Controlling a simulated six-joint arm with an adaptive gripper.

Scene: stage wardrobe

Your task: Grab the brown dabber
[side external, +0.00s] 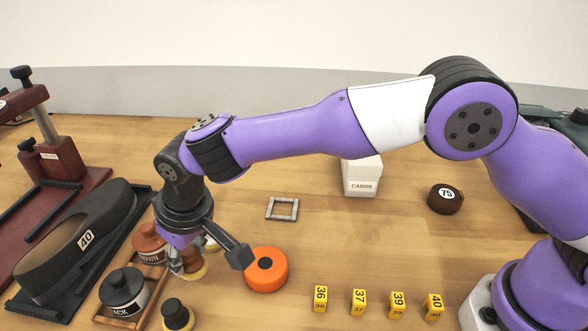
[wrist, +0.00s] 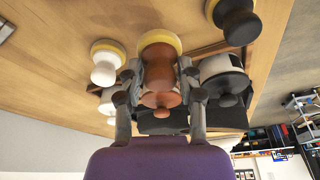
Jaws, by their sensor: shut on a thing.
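The brown dabber (wrist: 158,50), with a rounded brown handle and a yellow pad, is between the fingertips of my gripper (wrist: 159,68) in the wrist view. My gripper is shut on it, one finger on each side. In the side view my gripper (side external: 184,262) points down beside the brown jar (side external: 147,242). There, the dabber is mostly hidden by the fingers, with its yellowish pad (side external: 198,273) showing below. I cannot tell whether the pad touches the table.
A black jar (side external: 124,291) stands in the wooden tray (side external: 156,284). A black dabber (side external: 177,314) and a white dabber (wrist: 104,66) stand close by. An orange disc (side external: 266,269) lies right of my gripper. A shoe form (side external: 75,235) is at left.

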